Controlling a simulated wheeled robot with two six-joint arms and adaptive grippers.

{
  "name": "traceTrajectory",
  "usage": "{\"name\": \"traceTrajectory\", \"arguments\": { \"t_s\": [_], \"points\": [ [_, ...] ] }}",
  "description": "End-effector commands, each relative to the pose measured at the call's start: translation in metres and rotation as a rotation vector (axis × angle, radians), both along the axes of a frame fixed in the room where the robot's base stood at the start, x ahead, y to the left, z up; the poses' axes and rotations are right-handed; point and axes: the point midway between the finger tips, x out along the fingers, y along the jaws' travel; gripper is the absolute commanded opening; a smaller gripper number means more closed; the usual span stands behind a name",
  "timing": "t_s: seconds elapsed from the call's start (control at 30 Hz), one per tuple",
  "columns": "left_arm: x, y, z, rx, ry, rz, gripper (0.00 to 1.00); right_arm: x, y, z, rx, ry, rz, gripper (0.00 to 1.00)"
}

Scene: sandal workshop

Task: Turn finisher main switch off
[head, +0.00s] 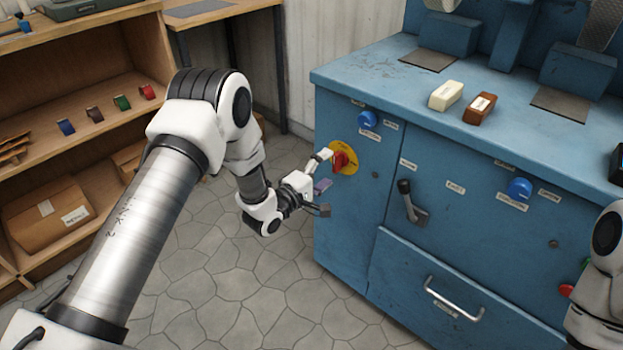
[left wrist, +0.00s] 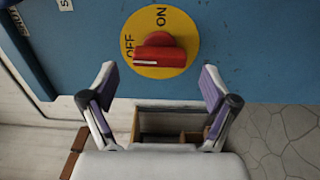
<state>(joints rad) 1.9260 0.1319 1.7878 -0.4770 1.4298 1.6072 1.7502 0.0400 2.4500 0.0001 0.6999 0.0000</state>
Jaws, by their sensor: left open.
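The main switch is a red rotary knob (head: 341,161) on a yellow round plate (head: 350,151), on the left part of the blue finisher's front (head: 340,215). In the left wrist view the red knob (left wrist: 160,50) shows close up on its yellow plate (left wrist: 182,22), marked OFF and ON. Its handle lies crosswise, with its white line on the left end, at the OFF side. My left gripper (head: 322,182) is open in front of the switch. In the left wrist view its fingers (left wrist: 158,82) are spread below the knob, apart from it and empty. My right gripper is not in view.
The finisher front also has blue knobs (head: 520,188), a black lever (head: 405,197) and a drawer handle (head: 453,299). A cream block (head: 446,95) and a brown block (head: 480,107) lie on top. A wooden shelf (head: 95,140) stands at left; stone floor between is clear.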

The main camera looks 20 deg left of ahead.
Motion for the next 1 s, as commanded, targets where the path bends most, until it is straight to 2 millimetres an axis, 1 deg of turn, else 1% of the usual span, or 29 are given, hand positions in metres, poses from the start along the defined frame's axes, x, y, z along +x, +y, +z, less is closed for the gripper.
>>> {"name": "traceTrajectory", "arguments": {
  "t_s": [0.03, 0.2, 0.3, 0.4, 0.5, 0.87, 0.93, 0.97, 1.0],
  "points": [
    [-0.012, 0.005, -0.001, -0.001, 0.005, 0.004, 0.87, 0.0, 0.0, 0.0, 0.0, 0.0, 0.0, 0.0],
    [-0.054, 0.021, -0.001, -0.004, 0.005, 0.005, 0.87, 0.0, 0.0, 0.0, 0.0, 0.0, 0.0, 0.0],
    [-0.073, 0.028, 0.0, -0.002, 0.003, 0.004, 0.87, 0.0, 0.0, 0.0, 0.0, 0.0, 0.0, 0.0],
    [-0.084, 0.031, 0.0, -0.002, 0.001, 0.003, 0.87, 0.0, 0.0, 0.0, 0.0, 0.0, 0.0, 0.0],
    [-0.088, 0.032, 0.0, -0.002, 0.001, 0.001, 0.87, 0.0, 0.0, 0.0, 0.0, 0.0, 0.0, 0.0],
    [-0.088, 0.032, 0.0, -0.001, 0.0, 0.001, 0.87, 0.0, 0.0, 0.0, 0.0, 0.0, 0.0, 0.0],
    [-0.089, 0.031, -0.004, 0.0, 0.006, 0.0, 0.87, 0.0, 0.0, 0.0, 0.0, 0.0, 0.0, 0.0],
    [-0.091, 0.029, -0.008, 0.001, 0.015, -0.004, 0.87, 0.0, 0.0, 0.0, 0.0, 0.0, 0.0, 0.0],
    [-0.095, 0.023, -0.017, 0.007, 0.033, -0.019, 0.87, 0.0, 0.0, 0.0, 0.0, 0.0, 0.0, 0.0]
  ]
}}
